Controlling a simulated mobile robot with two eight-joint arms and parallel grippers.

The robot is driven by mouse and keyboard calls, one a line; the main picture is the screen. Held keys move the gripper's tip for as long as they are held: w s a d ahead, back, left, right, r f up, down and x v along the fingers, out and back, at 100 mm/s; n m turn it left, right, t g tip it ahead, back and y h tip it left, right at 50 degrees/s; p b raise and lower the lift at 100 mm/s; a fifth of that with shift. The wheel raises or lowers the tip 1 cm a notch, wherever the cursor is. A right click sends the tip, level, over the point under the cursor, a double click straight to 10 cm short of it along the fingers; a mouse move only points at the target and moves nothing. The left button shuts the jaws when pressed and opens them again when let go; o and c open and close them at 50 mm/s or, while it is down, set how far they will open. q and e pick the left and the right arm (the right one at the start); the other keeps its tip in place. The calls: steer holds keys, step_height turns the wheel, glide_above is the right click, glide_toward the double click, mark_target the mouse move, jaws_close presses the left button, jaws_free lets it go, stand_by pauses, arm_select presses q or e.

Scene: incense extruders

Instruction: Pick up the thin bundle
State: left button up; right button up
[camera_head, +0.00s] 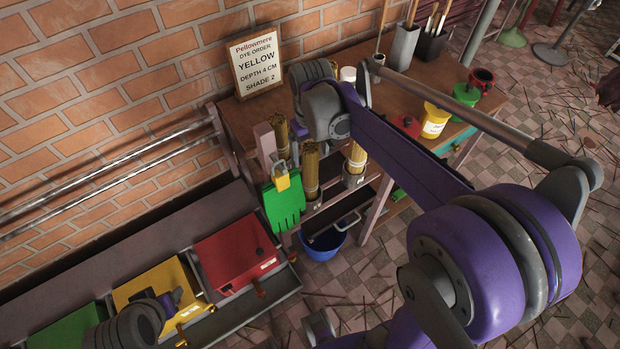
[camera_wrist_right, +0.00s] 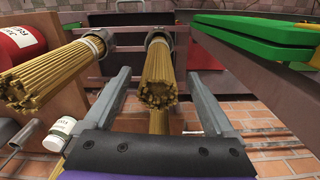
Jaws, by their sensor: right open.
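Three upright bundles of yellow-brown sticks stand in grey ring holders: a middle bundle (camera_head: 310,172), a right bundle (camera_head: 356,157) and a rear-left bundle (camera_head: 280,135). In the right wrist view the middle bundle (camera_wrist_right: 158,80) looks slimmer than the right bundle (camera_wrist_right: 50,80); the rear-left bundle (camera_wrist_right: 158,121) is partly hidden. My right gripper (camera_wrist_right: 160,105) is open and empty. Its fingers lie on either side of the middle bundle's free end, with visible gaps. In the head view its wrist covers much of it. My left gripper (camera_head: 165,300) shows only partly at the lower left; its jaws are unclear.
A green board (camera_head: 284,206) hangs close to the middle bundle. The wooden table (camera_head: 395,78) carries a sign (camera_head: 257,63), a yellow pot (camera_head: 434,121) and other containers. A blue bucket (camera_head: 324,243) stands below. Red, yellow and green bins line the brick wall.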

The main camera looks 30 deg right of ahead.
mark_target(310, 180)
steer(key=shift+w+f, duration=0.2)
steer(key=shift+f, duration=0.2)
step_height(310, 180, down, 5)
steer(key=shift+w+d+r, duration=0.1)
steer(key=shift+r, duration=0.1)
jaws_close()
